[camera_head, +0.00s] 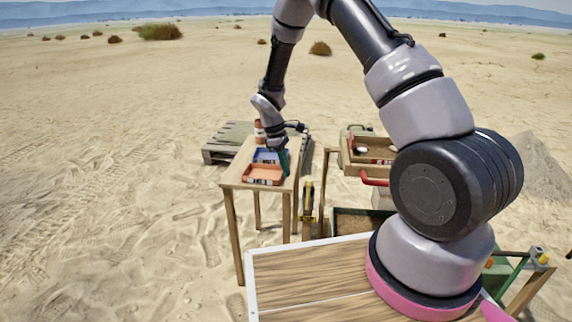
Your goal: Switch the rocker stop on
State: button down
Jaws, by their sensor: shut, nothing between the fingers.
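My gripper (284,166) is small in the head view, low over the right edge of a small wooden table (232,179), beside a blue tray (265,156) and an orange tray (263,175). Its fingers are shut and hold nothing that I can see. Whether it touches the table or a tray cannot be told. A wooden sieve box (352,168) with a red handle (374,182) stands on a frame to the right of my gripper, apart from it. I cannot make out the rocker stop for sure; my arm hides part of the sieve frame.
An orange-brown container (259,132) stands at the table's back. A pallet (222,142) lies behind the table. A yellow and black tool (308,200) is upright between table and sieve frame. A dark bin (362,222) sits below the sieve. Open sand lies left.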

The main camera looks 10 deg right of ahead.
aim_at(308, 194)
jog(key=s+d+f, duration=0.2)
jog(key=d+f, duration=0.2)
jog(key=f, duration=0.1)
jog(key=shift+s+d+f, duration=0.2)
jog(key=shift+s+d, duration=0.1)
jog(key=shift+d, duration=0.05)
jog(key=shift+d, duration=0.15)
jog(key=shift+s+d+y, duration=0.1)
jog(key=shift+d+y, duration=0.05)
jog(key=shift+y, duration=0.15)
